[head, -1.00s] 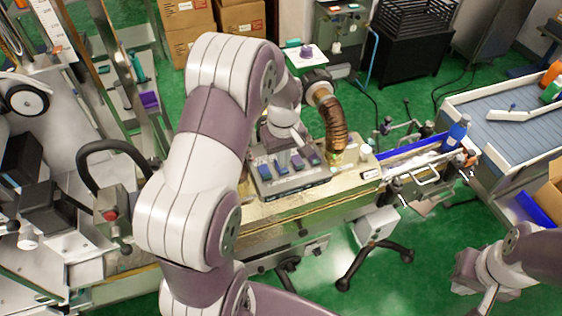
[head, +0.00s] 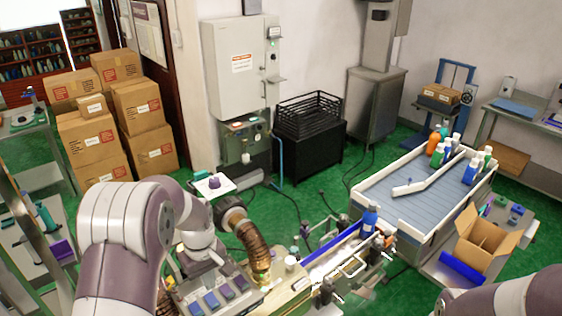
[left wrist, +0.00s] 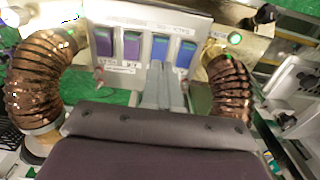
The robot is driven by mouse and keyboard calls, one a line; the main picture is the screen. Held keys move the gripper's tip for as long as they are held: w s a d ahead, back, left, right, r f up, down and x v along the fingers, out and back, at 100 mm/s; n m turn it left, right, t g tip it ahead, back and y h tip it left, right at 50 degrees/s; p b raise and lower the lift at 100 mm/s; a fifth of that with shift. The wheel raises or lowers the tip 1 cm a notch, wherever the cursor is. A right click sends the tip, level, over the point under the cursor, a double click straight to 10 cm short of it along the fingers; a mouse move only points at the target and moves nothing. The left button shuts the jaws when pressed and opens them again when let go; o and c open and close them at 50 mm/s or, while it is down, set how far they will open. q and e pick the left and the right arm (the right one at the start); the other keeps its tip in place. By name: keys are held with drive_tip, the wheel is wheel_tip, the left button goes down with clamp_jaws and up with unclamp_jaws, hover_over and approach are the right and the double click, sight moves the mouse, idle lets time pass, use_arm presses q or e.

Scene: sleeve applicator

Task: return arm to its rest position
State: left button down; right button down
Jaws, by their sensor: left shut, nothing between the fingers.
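My left arm (head: 125,235) rises from the bottom left of the head view and bends over the sleeve applicator machine. My left gripper (head: 216,260) points down over the machine's button panel (head: 187,303). In the left wrist view the gripper (left wrist: 162,72) is shut and empty, its fingers in front of the panel (left wrist: 148,20) with purple and blue buttons. How far the fingertips are from the panel I cannot tell. Part of my right arm (head: 505,300) shows at the bottom right of the head view; its gripper is out of the frame.
Copper-coloured hoses (head: 254,246) flank the panel. A blue bottle (head: 369,218) stands on the line to the right. A grey conveyor (head: 395,192) with several bottles, an open carton (head: 486,242), stacked boxes (head: 140,115) and a black crate (head: 309,112) stand beyond.

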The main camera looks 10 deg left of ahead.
use_arm(q)
drive_tip(key=s+f+m, duration=0.1)
drive_tip(key=s+d+f+m+b, duration=0.1)
drive_tip(key=s+m, duration=0.1)
drive_tip(key=shift+f, duration=0.1)
drive_tip(key=s+d+f+m+t+b, duration=0.1)
drive_tip(key=s+d+f+m+b, duration=0.5)
drive_tip(key=s+b, duration=0.4)
drive_tip(key=d+f+b, duration=0.1)
drive_tip(key=b, duration=0.2)
drive_tip(key=shift+s+f+m, duration=0.3)
drive_tip(key=shift+m, duration=0.1)
drive_tip(key=shift+s+d, duration=0.1)
drive_tip(key=shift+d, duration=0.05)
